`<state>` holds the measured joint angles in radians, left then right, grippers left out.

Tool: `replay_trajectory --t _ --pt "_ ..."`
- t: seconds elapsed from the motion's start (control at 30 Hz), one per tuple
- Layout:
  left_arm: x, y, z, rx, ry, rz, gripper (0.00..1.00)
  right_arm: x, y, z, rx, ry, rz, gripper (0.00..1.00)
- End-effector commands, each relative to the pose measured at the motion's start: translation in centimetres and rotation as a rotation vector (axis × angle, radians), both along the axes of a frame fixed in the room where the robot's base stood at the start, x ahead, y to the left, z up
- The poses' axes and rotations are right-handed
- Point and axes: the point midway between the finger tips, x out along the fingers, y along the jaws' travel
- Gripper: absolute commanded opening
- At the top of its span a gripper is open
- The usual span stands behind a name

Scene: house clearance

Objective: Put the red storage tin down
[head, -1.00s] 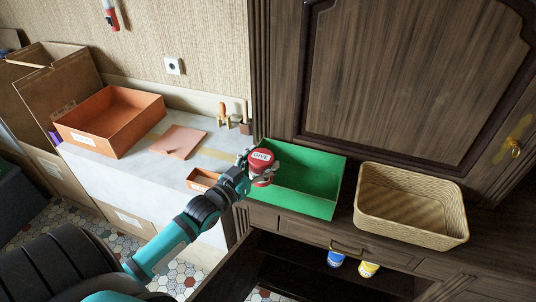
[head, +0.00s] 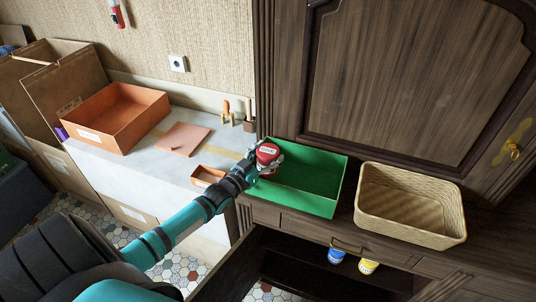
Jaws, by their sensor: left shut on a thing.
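The red storage tin (head: 267,153) has a white label on its lid. It is in the grip of my left gripper (head: 262,165), over the left part of the green box (head: 318,200) on the dark cabinet. I cannot tell whether the tin touches the floor of the box. My left arm comes in from the lower left. My right gripper is not in view.
A wicker basket (head: 410,233) stands right of the green box. An orange box (head: 118,133), a pink sheet (head: 183,138) and a small orange box (head: 205,176) are on the white counter. Below, an open cabinet compartment holds a blue tin (head: 336,256) and a yellow tin (head: 368,266).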

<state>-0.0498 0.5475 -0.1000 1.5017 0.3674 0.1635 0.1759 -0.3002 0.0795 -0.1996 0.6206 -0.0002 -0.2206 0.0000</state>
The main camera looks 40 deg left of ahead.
Motion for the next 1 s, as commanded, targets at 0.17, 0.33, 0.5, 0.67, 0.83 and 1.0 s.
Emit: replay_trajectory --t 0.17,0.33,0.5,0.67,0.83,1.0 --pt "0.0 0.0 -0.6 0.0 -0.002 0.0 0.22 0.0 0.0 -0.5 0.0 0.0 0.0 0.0" --pt "0.0 0.0 -1.1 0.0 -0.002 0.0 0.22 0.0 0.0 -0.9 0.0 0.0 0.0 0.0" --pt "0.0 0.0 -1.2 0.0 0.001 0.0 0.66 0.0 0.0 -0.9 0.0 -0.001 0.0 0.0" --pt "0.0 0.0 -1.2 0.0 0.001 0.0 0.86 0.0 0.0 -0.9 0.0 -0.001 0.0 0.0" --pt "0.0 0.0 -1.2 0.0 0.001 0.0 0.89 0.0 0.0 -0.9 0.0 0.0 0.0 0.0" --pt "0.0 0.0 -0.9 0.0 0.001 0.0 0.89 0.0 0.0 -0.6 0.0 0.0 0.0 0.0"
